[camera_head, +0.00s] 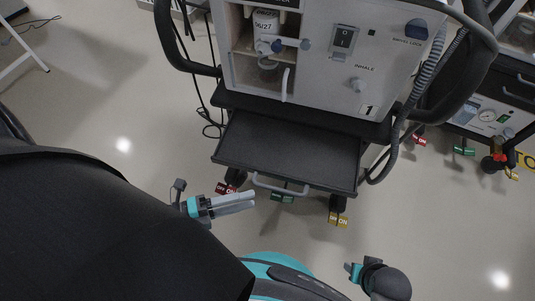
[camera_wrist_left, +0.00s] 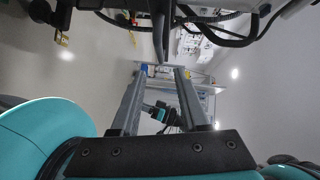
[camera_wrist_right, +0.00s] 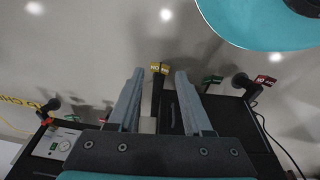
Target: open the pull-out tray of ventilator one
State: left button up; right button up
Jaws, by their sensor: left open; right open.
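Ventilator one (camera_head: 340,75), a pale grey unit marked "1", stands on a dark cart at the top middle of the head view. Its dark flat pull-out tray (camera_head: 290,150) sticks out in front, below the unit, with its top surface bare. A grey bar handle (camera_head: 281,189) runs along the tray's front edge. My left gripper (camera_head: 254,201) is open and empty, just left of and nearer than the handle, apart from it. Its two fingers also show in the left wrist view (camera_wrist_left: 161,72). My right gripper (camera_head: 347,268) is low in the head view, away from the tray; its fingers are open in the right wrist view (camera_wrist_right: 160,74).
Another cart (camera_head: 488,115) stands at right. Floor in front is clear.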

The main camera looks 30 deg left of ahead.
pick_arm(q)
jog(key=v, duration=0.5)
jog(key=shift+a, duration=0.1)
pick_arm(e)
jog(key=shift+s+f, duration=0.35)
jog(key=shift+f, duration=0.05)
